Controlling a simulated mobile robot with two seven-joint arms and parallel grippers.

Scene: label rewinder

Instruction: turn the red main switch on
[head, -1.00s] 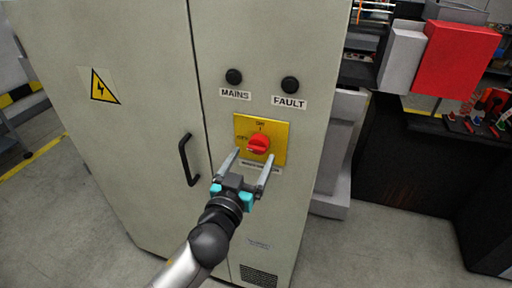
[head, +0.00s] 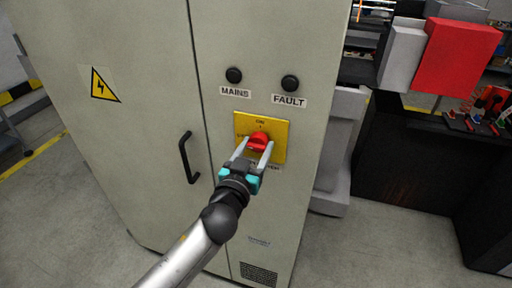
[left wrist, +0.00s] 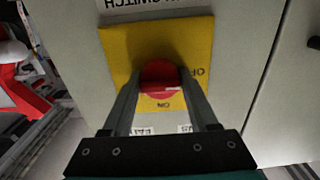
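The red main switch (head: 258,140) is a round red knob on a yellow plate (head: 279,130) on the cabinet front. The plate has ON at its top and OFF at its left in the head view. The knob also shows in the left wrist view (left wrist: 160,76), where its small white mark lies on the side toward the OFF lettering. My left gripper (head: 254,149) has its fingers on both sides of the knob, closed in and seemingly touching it. The fingers also show in the left wrist view (left wrist: 162,88) and hide the knob's edges. My right gripper is not in view.
The grey cabinet (head: 150,120) has a black door handle (head: 187,158) left of the switch. Black MAINS (head: 234,75) and FAULT (head: 290,83) lamps sit above it, both dark. A red box (head: 460,58) and a dark bench stand at the right. Floor is free in front.

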